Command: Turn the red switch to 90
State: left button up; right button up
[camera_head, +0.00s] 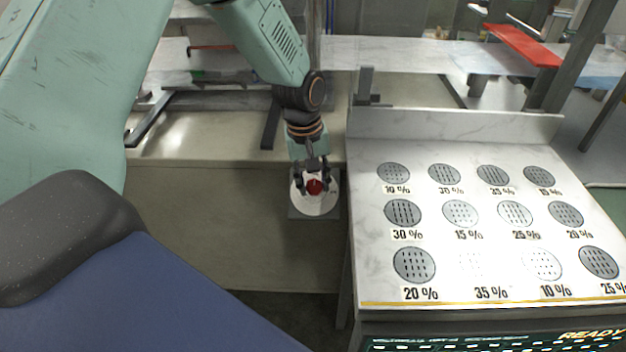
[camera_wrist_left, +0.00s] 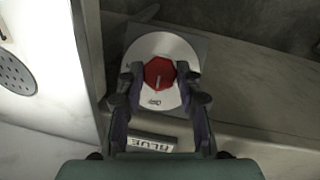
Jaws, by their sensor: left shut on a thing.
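The red switch (camera_head: 314,187) is a small red knob at the middle of a round white dial (camera_head: 318,207) on a grey square plate. In the left wrist view the red switch (camera_wrist_left: 158,74) looks many-sided with a pale pointer line, and the white dial (camera_wrist_left: 160,48) lies around it. My left gripper (camera_head: 315,182) is at the knob, with one finger on each side of it. It is shut on the red switch, as the left wrist view (camera_wrist_left: 159,80) also shows. Most dial marks are too small or hidden to read. My right gripper is not in view.
A white marbled panel (camera_head: 455,290) with several round perforated discs and percent labels stands to the right of the dial. A label reading BLUE (camera_wrist_left: 150,143) lies near my gripper. A red bar (camera_head: 522,45) is at the back right.

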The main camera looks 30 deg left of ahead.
pick_arm(q)
jog(key=shift+c, duration=0.8)
jog(key=shift+r+m+p, duration=0.15)
jog(key=shift+m+p, duration=0.45)
jog(key=shift+p, duration=0.25)
jog(key=m+g+y+p, duration=0.1)
jog(key=m+p, duration=0.1)
jog(key=shift+d+p, duration=0.15)
jog(key=shift+p, duration=0.15)
jog(key=shift+w+m+y+p, duration=0.1)
jog(key=shift+m+y+p, duration=0.5)
jog(key=shift+m, duration=0.2)
jog(key=shift+d+m+g+y+p, duration=0.15)
jog(key=shift+m+g+y+p, duration=0.3)
jog(key=shift+m, duration=0.75)
jog(key=shift+d+f+m+y, duration=0.1)
jog(key=shift+f+m+y, duration=0.1)
jog(key=shift+m+y, duration=0.55)
jog(key=shift+d+f+m+t+y, duration=0.1)
jog(key=shift+m+t+y, duration=0.3)
jog(key=shift+m, duration=0.85)
jog(key=m+y+b, duration=0.1)
jog(key=m, duration=0.1)
jog(key=m+y+b, duration=0.1)
jog(key=m, duration=0.1)
jog(key=shift+d+f+m+t+b, duration=0.1)
jog(key=shift+d+m+t+b, duration=0.05)
jog(key=shift+m+t+b, duration=0.2)
jog(key=shift+m+y, duration=0.25)
jog(key=shift+y, duration=0.05)
